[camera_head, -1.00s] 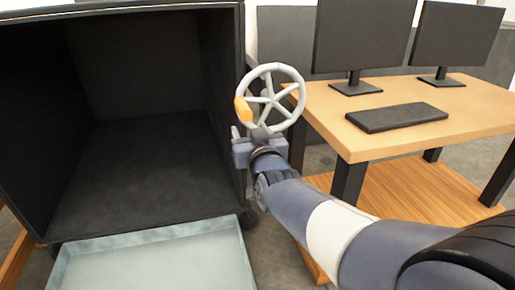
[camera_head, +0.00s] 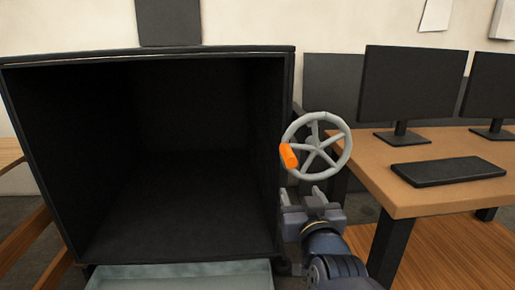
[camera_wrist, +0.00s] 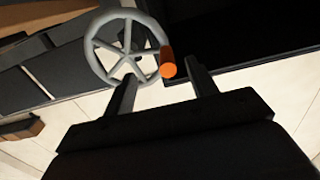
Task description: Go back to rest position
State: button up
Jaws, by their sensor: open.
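My gripper (camera_head: 316,197) is open and empty in the head view, just below a grey spoked handwheel (camera_head: 336,135). The wheel has an orange handle (camera_head: 289,155) on its left side. In the wrist view, my gripper's two fingers (camera_wrist: 165,88) stand apart, with the grey wheel (camera_wrist: 92,42) and the orange handle (camera_wrist: 168,66) beyond them. The handle appears between the finger tips in that view, but the head view shows the gripper below it. I cannot tell the exact gap.
A large open black box (camera_head: 150,52) fills the left, with a pale tray (camera_head: 180,276) at its lower front. A wooden desk (camera_head: 420,143) on the right holds a keyboard (camera_head: 448,171) and two monitors (camera_head: 412,82). The box wall is close to my gripper's left.

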jog(key=w, duration=1.2)
jog(key=shift+a+p, duration=0.2)
jog(key=shift+p, duration=0.25)
jog(key=shift+s, duration=0.1)
jog(key=s, duration=1.2)
jog(key=w, duration=1.1)
jog(key=w+d+f+b, duration=0.1)
jog(key=d+f+b, duration=0.1)
jog(key=d+f, duration=0.5)
jog(key=shift+w+f, duration=0.2)
jog(key=shift+f, duration=0.45)
jog(key=shift+f, duration=0.1)
